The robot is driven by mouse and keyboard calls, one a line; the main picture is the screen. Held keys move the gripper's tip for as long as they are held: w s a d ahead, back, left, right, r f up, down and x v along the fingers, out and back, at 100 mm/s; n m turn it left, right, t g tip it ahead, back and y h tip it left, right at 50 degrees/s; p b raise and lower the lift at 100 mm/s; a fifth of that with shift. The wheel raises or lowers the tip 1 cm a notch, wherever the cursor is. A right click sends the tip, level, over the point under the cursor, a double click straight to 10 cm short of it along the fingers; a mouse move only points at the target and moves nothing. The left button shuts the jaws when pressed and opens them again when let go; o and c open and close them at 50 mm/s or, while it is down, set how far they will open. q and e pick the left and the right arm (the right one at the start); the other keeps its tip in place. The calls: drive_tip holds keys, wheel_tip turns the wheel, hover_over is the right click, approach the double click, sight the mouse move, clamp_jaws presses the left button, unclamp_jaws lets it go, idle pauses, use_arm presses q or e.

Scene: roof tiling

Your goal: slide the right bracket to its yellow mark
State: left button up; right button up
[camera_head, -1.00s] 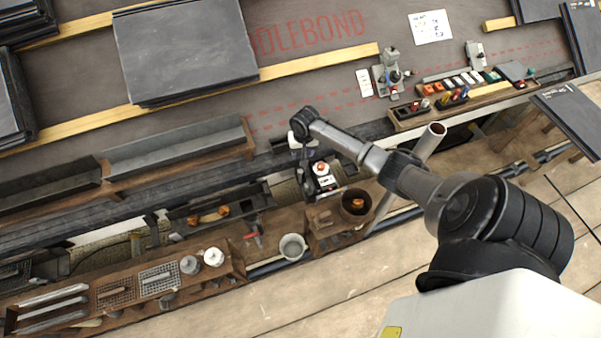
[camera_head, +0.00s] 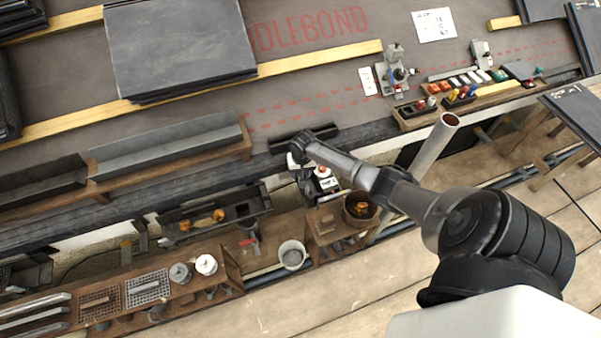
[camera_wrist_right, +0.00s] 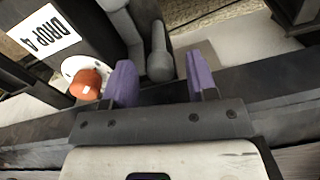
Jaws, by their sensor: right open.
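My right gripper (camera_head: 297,162) is at the roof's lower edge, beside a unit with a white label and a red knob (camera_head: 322,171). In the right wrist view my right gripper (camera_wrist_right: 162,82) is open, with two purple fingertips apart. A grey rounded peg or handle (camera_wrist_right: 160,58) shows between and beyond the fingertips; I cannot tell whether they touch it. The "DROP 4" label (camera_wrist_right: 43,33) and orange-red knob (camera_wrist_right: 87,84) are left of the fingers. I cannot tell which part is the right bracket, and I can make out no yellow mark. My left gripper is not in view.
A grey gutter trough (camera_head: 170,148) lies along the roof edge to the left. A grey bucket (camera_head: 292,255) and a wooden tool rack (camera_head: 225,268) stand below. A grey pipe (camera_head: 432,145) rises to the right. Slates (camera_head: 180,45) are stacked on the roof.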

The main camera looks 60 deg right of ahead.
drive_tip(key=shift+c, duration=0.2)
clamp_jaws()
idle(0.3)
